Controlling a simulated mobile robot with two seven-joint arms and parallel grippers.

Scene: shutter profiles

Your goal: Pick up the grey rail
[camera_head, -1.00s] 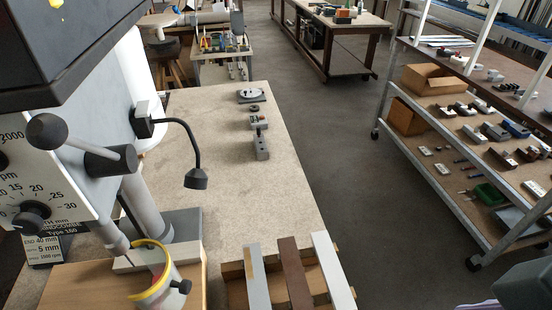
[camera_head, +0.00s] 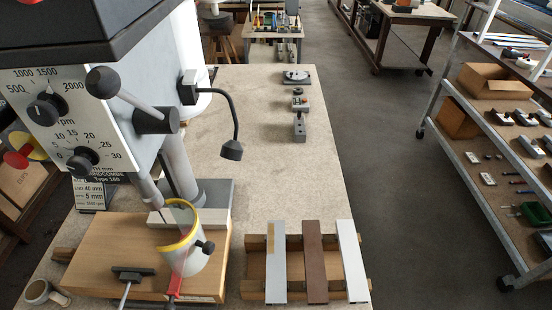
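The grey rail (camera_head: 279,277) lies lengthwise across a wooden rack (camera_head: 256,271) at the front of the workbench, with a tan patch near its far end. It is the leftmost of three parallel rails. A brown rail (camera_head: 316,262) lies beside it, and a white rail (camera_head: 351,262) lies at the right. Gaps separate the rails. Neither my left nor my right gripper shows in the head view.
A drill press (camera_head: 95,115) stands left of the rack, with a yellow-rimmed guard (camera_head: 185,242) over a wooden board (camera_head: 100,250). A mug (camera_head: 40,292) is at the lower left.

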